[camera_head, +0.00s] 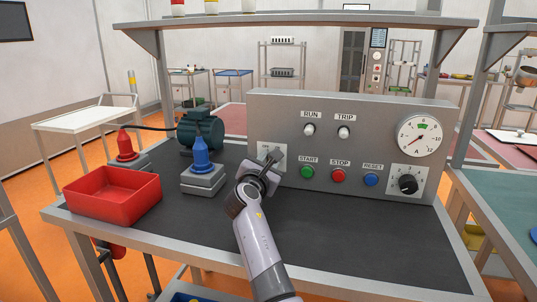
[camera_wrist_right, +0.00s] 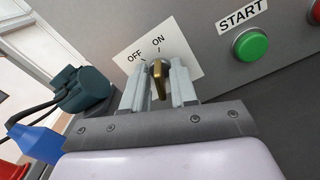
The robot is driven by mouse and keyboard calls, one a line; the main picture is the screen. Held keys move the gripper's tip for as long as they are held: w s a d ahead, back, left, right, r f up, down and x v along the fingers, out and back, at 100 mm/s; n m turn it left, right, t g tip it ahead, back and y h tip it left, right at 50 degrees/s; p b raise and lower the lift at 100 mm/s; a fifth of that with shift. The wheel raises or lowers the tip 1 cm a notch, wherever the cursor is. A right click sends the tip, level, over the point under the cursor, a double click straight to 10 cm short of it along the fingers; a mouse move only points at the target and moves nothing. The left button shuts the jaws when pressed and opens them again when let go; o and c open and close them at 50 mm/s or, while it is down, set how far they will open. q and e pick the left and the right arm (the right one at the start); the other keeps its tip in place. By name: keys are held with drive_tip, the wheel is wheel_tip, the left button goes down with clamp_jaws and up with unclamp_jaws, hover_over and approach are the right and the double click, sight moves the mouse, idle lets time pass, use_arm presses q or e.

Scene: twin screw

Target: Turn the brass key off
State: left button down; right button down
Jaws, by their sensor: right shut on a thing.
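The brass key (camera_wrist_right: 159,80) sits in a white plate (camera_wrist_right: 184,66) marked OFF and ON on the grey panel. In the right wrist view its top is close to the ON mark. My right gripper (camera_wrist_right: 159,88) has its two fingers on either side of the key and is shut on it. In the head view my right gripper (camera_head: 270,165) reaches the plate (camera_head: 272,153) at the panel's left end and hides the key. My left gripper is not in view.
The panel (camera_head: 345,107) carries START (camera_head: 307,172), STOP (camera_head: 338,175) and RESET (camera_head: 371,179) buttons, two toggle switches, a dial and a black knob (camera_head: 408,184). A blue plug (camera_head: 201,154), red tray (camera_head: 113,194) and green motor (camera_head: 201,131) stand left. The bench front right is clear.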

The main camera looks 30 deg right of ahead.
drive_tip(key=n+p, duration=0.1)
drive_tip(key=p, duration=0.1)
drive_tip(key=n+p, duration=0.2)
drive_tip(key=p, duration=0.1)
drive_tip(key=n+p, duration=0.2)
drive_tip(key=p, duration=0.1)
drive_tip(key=shift+r, duration=0.3)
drive_tip(key=shift+f+n+p, duration=0.15)
drive_tip(key=shift+n+p, duration=0.6)
drive_tip(key=shift+n, duration=0.05)
drive_tip(key=shift+f+n, duration=0.1)
drive_tip(key=shift+n, duration=1.8)
drive_tip(key=c, duration=1.2)
unclamp_jaws()
drive_tip(key=shift+c, duration=0.2)
drive_tip(key=shift+f, duration=0.1)
